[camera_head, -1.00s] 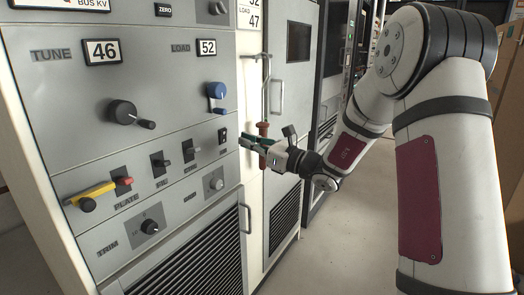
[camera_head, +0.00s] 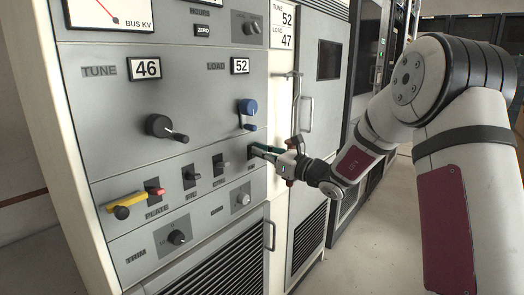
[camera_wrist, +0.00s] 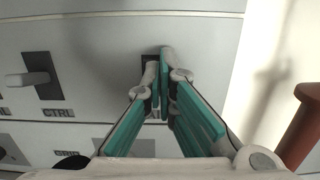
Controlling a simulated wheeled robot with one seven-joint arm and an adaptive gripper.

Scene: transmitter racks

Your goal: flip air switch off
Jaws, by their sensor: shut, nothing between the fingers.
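The air switch (camera_head: 251,153) is the rightmost of a row of toggle switches on the grey rack panel in the head view. My gripper (camera_head: 256,149) is shut, with its teal fingers pointing at the panel right at this switch. In the wrist view, my gripper (camera_wrist: 163,62) has its fingertips together in front of the dark air switch plate (camera_wrist: 147,60). The fingers hide most of that switch, so I cannot tell its lever position or whether they touch it. The CTRL switch (camera_wrist: 37,78) stands to its left, with its grey lever sticking out.
The blue LOAD knob (camera_head: 248,108) sits just above the fingers. A black TUNE knob (camera_head: 163,127), a yellow handle (camera_head: 127,200) and a red-tipped PLATE switch (camera_head: 154,190) are farther left. A cabinet handle (camera_head: 271,236) sticks out below. Open floor lies to the right.

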